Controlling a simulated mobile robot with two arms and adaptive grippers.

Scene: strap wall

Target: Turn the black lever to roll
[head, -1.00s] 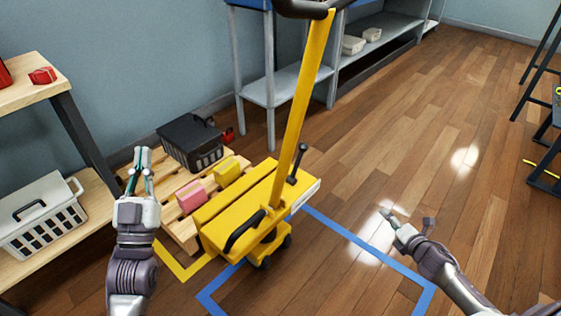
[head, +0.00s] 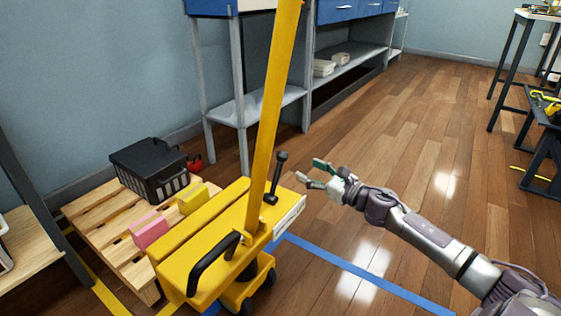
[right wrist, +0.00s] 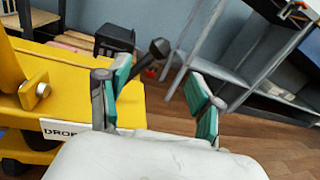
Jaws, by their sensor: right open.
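The black lever (head: 273,180) with a round knob stands upright on the yellow pallet jack (head: 205,240), near the foot of its tall yellow handle bar. My right gripper (head: 313,171) is open just right of the lever, with its fingers pointing left toward it. In the right wrist view, the lever's knob (right wrist: 160,47) shows beyond and between the open fingers (right wrist: 158,92), with nothing held. A white label (right wrist: 65,130) reading "DROP", partly hidden, is on the jack's edge. My left gripper is out of view.
A wooden pallet (head: 105,220) at left carries a black crate (head: 150,170), a pink block (head: 150,230) and a yellow block (head: 193,198). A grey metal shelf (head: 255,102) stands behind the jack.

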